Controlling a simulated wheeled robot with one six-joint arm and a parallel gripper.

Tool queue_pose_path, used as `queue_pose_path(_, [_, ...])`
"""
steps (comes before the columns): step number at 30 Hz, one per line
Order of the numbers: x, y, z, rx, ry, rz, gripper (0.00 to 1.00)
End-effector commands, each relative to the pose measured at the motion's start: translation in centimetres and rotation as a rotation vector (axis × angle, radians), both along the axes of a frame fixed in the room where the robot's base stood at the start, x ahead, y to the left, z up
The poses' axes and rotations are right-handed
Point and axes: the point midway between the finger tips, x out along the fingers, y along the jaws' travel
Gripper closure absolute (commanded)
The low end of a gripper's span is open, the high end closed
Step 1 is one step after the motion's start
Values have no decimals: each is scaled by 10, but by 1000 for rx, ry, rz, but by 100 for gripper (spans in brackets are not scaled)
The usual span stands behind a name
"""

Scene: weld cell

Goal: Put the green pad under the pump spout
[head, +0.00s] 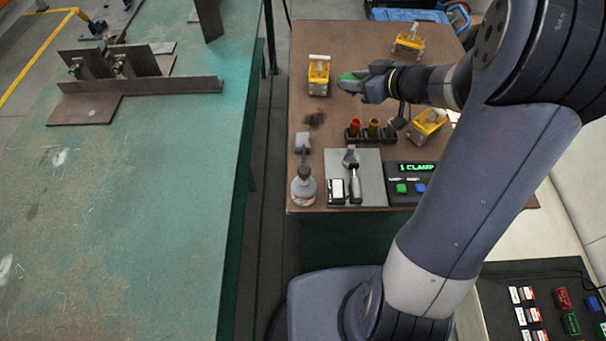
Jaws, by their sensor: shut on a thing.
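The green pad (347,77) shows in the head view at the tip of my gripper (357,85), above the far middle part of the brown table. My gripper is shut on the pad, and its fingers hide part of it. The pump bottle (303,189) stands at the table's near left corner, with a pale liquid inside. A thin dark stem rises from its top, and a grey block (302,142) shows just behind it. I cannot tell exactly where the spout ends. The gripper and pad are well behind the bottle and to its right.
Yellow-and-grey boxes (319,76) stand around the gripper. A dark rack (370,134) holds red and amber pieces. A grey tray (371,166) with tools and a panel (410,178) with green text lie in front. A dark patch (314,119) marks the table. A green bench (150,170) is left.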

Motion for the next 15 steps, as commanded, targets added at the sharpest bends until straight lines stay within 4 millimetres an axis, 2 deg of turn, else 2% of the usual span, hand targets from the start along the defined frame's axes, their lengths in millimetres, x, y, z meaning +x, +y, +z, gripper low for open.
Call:
queue_pose_path(1, [-4,-3,-12,-1,-1,64,90])
queue_pose_path(5, [-25,-8,-27,0,1,252,90])
queue_pose_path(15, [-108,-47,-73,1,0,679,90])
